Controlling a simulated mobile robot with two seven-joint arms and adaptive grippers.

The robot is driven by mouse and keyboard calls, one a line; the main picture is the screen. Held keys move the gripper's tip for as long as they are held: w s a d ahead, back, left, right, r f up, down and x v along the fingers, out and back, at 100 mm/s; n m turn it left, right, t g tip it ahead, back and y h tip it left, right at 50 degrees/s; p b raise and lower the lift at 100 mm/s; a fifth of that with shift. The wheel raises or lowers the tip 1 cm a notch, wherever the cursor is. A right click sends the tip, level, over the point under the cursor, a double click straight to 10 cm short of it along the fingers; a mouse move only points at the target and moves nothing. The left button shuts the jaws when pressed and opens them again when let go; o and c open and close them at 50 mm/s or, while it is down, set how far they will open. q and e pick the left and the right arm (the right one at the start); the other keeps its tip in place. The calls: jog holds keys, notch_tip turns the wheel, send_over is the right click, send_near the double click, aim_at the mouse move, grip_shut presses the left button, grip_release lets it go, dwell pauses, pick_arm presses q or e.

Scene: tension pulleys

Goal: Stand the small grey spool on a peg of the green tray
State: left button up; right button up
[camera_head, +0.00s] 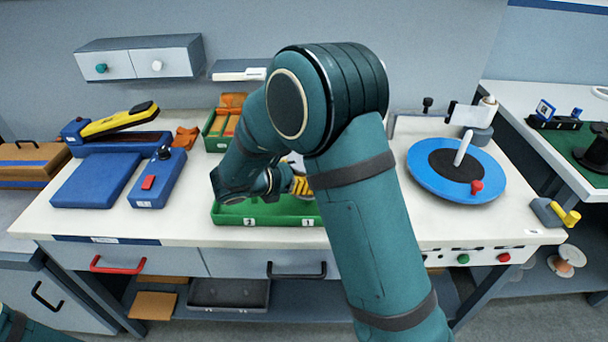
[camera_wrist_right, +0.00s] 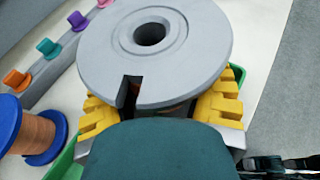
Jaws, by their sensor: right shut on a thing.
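My right gripper (camera_wrist_right: 160,108) is shut on the small grey spool (camera_wrist_right: 195,45), with a yellow finger on either side below its upper flange. The flange faces the wrist camera and shows a round centre hole and a slot at its rim. The green tray (camera_head: 228,214) lies on the bench, marked 2 and 1 on its front. My right gripper (camera_head: 300,187) shows only in part over it in the head view. My right arm hides much of the tray, and its pegs cannot be made out. My left gripper is out of view.
In the wrist view a blue-flanged copper spool (camera_wrist_right: 38,135) stands at the left, near a rail with coloured hooks (camera_wrist_right: 47,47). In the head view a blue turntable (camera_head: 425,180) stands to the right, a green bin (camera_head: 215,143) behind, and a blue box (camera_head: 158,180) to the left.

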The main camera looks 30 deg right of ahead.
jog(key=shift+f, duration=0.4)
jog(key=shift+f, duration=1.05)
jog(key=shift+f, duration=0.35)
dwell(0.4)
jog(key=shift+f, duration=0.35)
jog(key=shift+r, duration=0.35)
dwell(0.6)
jog(key=shift+f, duration=0.35)
jog(key=shift+s+r, duration=0.1)
jog(key=shift+r, duration=0.3)
dwell(2.7)
jog(key=shift+f, duration=0.4)
jog(key=shift+r, duration=0.25)
dwell(0.4)
